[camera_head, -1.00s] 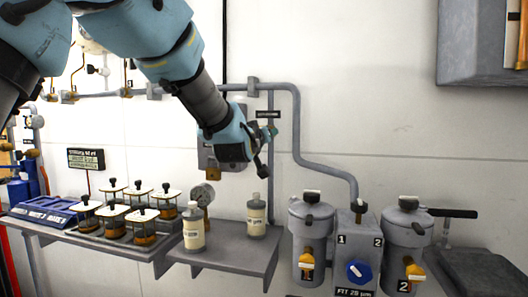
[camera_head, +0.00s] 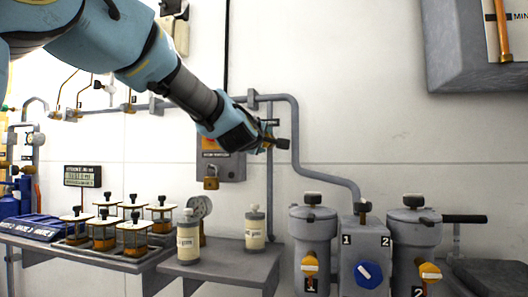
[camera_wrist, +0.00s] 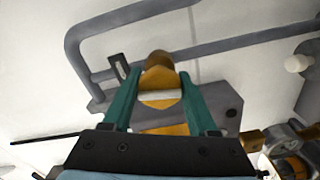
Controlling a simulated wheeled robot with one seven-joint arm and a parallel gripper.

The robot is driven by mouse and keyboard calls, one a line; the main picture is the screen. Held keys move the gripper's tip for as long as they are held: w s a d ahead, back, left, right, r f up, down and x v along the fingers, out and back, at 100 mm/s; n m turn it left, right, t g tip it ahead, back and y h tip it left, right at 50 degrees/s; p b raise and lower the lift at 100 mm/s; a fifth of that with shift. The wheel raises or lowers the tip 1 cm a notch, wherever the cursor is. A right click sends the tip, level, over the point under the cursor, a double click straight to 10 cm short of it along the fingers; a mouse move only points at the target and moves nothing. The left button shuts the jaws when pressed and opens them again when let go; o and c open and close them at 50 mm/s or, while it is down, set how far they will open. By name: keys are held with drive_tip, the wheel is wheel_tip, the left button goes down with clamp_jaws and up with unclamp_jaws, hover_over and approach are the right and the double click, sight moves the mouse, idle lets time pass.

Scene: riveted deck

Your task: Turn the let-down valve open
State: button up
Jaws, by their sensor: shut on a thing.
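My gripper (camera_wrist: 160,105) has its two teal fingers on either side of an orange-yellow piece (camera_wrist: 160,80) with a white band and a brown rounded end. I take this piece for the let-down valve's handle, but its label is not readable. The jaws are shut on it. In the head view my gripper (camera_head: 268,143) is at the wall pipe, beside the grey box; my own wrist hides the handle there. How far the handle is turned cannot be made out.
A bent pipe (camera_head: 297,135) runs close on the right. Below, a shelf (camera_head: 235,268) carries bottles (camera_head: 255,228). Filter housings (camera_head: 313,225) stand lower right.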

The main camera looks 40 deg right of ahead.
drive_tip(key=shift+n+b, duration=0.55)
drive_tip(key=shift+n, duration=0.25)
drive_tip(key=o, duration=1.4)
drive_tip(key=b+v, duration=0.2)
drive_tip(key=v, duration=0.8)
drive_tip(key=shift+s+a, duration=0.15)
drive_tip(key=shift+a, duration=0.2)
